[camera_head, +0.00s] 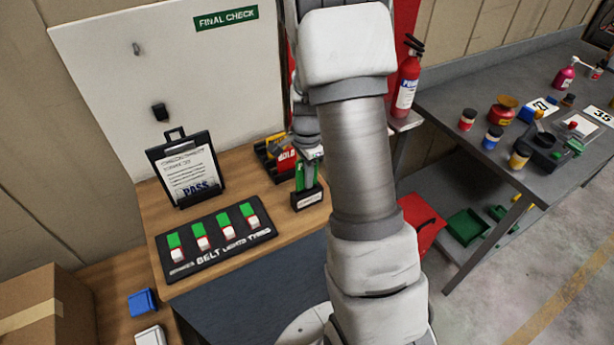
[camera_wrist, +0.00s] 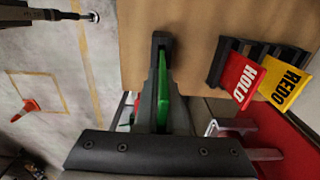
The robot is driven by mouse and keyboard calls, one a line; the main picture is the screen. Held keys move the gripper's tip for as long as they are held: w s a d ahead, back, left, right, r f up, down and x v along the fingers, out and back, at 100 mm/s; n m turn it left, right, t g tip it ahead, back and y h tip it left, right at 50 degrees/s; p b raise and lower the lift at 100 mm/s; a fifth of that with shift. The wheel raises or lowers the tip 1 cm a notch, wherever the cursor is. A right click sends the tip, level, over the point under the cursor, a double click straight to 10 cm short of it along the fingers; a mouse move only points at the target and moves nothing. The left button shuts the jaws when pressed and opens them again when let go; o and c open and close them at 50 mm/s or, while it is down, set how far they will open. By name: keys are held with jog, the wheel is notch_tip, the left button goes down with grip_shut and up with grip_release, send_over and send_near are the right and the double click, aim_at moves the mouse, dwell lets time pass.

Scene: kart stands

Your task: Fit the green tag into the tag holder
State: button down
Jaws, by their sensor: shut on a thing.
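The green tag (camera_head: 299,176) is upright between the fingers of my gripper (camera_head: 308,172) in the camera_head view. In the wrist view the tag (camera_wrist: 162,92) shows as a narrow green strip beside a dark finger, and my gripper (camera_wrist: 160,80) is shut on it. A small black box with a white label, which looks like the tag holder (camera_head: 308,199), stands on the wooden table directly below the tag. The tag's lower end meets the box's top in the picture. I cannot tell whether it is inside the slot or only above it.
A red HOLD tag (camera_wrist: 243,78) and a yellow REDO tag (camera_wrist: 288,88) stand in a black rack close by. A black switch panel (camera_head: 215,243) and a PASS clipboard (camera_head: 190,172) are to the left. A fire extinguisher (camera_head: 407,84) stands behind on the right.

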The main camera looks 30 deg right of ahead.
jog(key=shift+f+b, duration=0.8)
jog(key=shift+f, duration=0.25)
dwell(0.4)
jog(key=c, duration=0.9)
grip_release()
jog(key=shift+r, duration=0.1)
notch_tip(320, 180, up, 16)
jog(key=shift+r, duration=0.65)
